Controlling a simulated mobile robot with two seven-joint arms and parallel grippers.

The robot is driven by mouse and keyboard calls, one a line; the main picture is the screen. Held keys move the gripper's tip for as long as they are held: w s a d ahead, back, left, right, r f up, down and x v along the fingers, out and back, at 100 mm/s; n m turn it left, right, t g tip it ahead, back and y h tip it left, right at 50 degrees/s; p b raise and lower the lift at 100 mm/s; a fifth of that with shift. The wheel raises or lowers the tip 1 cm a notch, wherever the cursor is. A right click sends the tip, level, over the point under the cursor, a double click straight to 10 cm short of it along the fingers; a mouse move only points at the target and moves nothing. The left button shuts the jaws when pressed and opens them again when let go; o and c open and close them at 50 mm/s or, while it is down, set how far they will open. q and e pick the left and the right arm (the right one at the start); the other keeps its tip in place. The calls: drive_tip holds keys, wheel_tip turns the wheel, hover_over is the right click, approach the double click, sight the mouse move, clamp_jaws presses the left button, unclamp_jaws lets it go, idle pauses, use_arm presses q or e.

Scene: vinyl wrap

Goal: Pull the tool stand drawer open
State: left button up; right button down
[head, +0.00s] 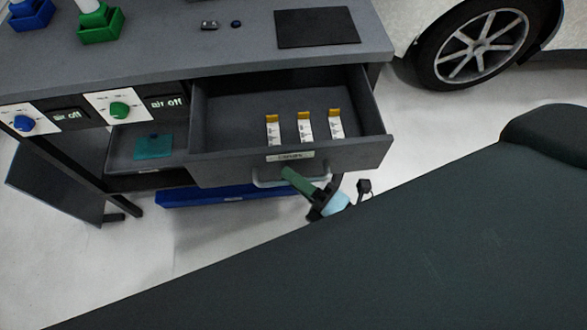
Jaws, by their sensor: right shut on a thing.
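The tool stand drawer (345,153) is pulled out from the grey tool stand (150,50), and its inside shows. Three small white packets with yellow tops (304,127) stand in a row in it. A pale bar handle (262,182) is on the drawer's front, below a small label. My right gripper (298,182) is at the handle's right part, with a green finger across the bar, and it is shut on the handle. Part of the grip is hidden by the finger. My left gripper is not in view.
On the stand's top are a dark mat (317,27), a green holder (100,26) and a blue holder (32,14). A shelf with a teal item (153,147) is left of the drawer. A blue bin (190,196) is below. A car wheel (478,48) is at the upper right.

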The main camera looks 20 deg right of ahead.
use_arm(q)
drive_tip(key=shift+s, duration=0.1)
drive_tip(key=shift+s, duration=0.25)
use_arm(e)
drive_tip(key=c, duration=1.5)
unclamp_jaws()
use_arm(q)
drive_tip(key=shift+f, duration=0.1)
use_arm(e)
drive_tip(key=shift+s, duration=0.1)
drive_tip(key=shift+s+d+f, duration=0.15)
drive_tip(key=shift+s+d, duration=0.1)
drive_tip(key=shift+s, duration=0.05)
use_arm(q)
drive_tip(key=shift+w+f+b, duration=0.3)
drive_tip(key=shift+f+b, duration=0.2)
drive_tip(key=shift+b, duration=0.35)
use_arm(e)
drive_tip(key=r+v, duration=0.1)
drive_tip(key=v, duration=0.5)
drive_tip(key=shift+s+d+f, duration=0.2)
drive_tip(key=shift+s+f, duration=0.2)
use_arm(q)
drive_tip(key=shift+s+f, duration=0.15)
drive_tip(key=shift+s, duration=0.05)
